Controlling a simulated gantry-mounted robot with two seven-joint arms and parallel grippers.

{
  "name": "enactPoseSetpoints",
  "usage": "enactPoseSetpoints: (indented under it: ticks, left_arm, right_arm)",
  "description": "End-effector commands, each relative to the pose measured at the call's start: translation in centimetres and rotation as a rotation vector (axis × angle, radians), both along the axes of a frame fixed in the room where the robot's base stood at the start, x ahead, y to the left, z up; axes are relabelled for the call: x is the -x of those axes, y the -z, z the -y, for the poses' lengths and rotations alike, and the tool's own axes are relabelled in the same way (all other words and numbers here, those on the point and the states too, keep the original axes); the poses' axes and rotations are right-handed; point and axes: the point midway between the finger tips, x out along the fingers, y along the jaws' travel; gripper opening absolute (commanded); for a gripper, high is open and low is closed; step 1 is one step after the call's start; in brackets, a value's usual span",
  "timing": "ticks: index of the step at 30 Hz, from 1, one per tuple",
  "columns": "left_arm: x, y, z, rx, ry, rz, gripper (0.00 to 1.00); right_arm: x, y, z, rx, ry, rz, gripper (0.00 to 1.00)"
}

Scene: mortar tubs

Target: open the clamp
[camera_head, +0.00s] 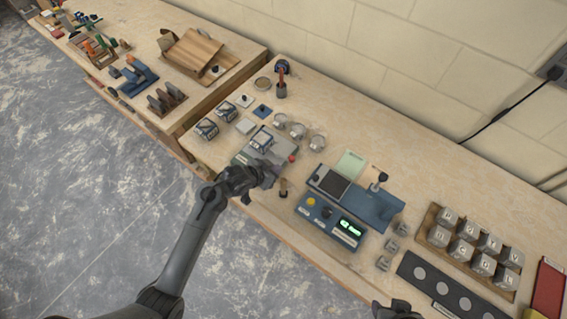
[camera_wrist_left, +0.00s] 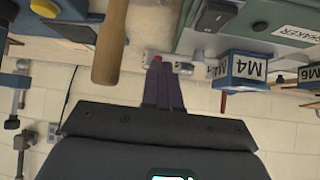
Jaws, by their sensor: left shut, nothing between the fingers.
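A grey shaker (camera_head: 250,155) stands on the bench with a metal mould (camera_head: 262,139) on it. In the left wrist view its green plate (camera_wrist_left: 290,22) reads SHAKER. A red knob (camera_head: 292,158) at the shaker's right end looks like the clamp's handle; a red tip (camera_wrist_left: 157,58) shows just past my fingers in the left wrist view. Whether the clamp is closed is too small to tell. My left gripper (camera_head: 268,176) is shut and empty at the shaker's front edge; its fingers (camera_wrist_left: 163,88) point toward the red tip. Contact is unclear. My right gripper (camera_head: 395,310) shows only partly at the bottom edge.
A wooden-handled tool (camera_head: 283,187) stands close right of my left gripper; its handle (camera_wrist_left: 110,42) looms near in the wrist view. A blue control box (camera_head: 330,220) and blue press (camera_head: 365,200) are farther right. Several cups (camera_head: 298,130) stand behind the shaker.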

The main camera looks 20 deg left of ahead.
Motion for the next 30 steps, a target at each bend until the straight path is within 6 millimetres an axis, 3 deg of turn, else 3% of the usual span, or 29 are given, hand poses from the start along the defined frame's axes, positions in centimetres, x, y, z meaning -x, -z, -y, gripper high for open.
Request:
enactPoseSetpoints:
  ticks: [3, 10, 30]
  left_arm:
    - [-1.7, 0.2, 0.7, 0.001, -0.001, 0.002, 0.0]
    - [-3.5, 0.4, 1.5, 0.0, -0.001, 0.001, 0.0]
    - [-3.7, 0.3, 1.0, -0.001, -0.033, -0.001, 0.0]
  right_arm:
    - [0.0, 0.1, 0.1, 0.003, -0.001, -0.001, 0.43]
    - [0.0, 0.2, 0.2, 0.011, -0.006, 0.0, 0.43]
    - [0.0, -0.2, 0.1, 0.003, -0.001, -0.001, 0.43]
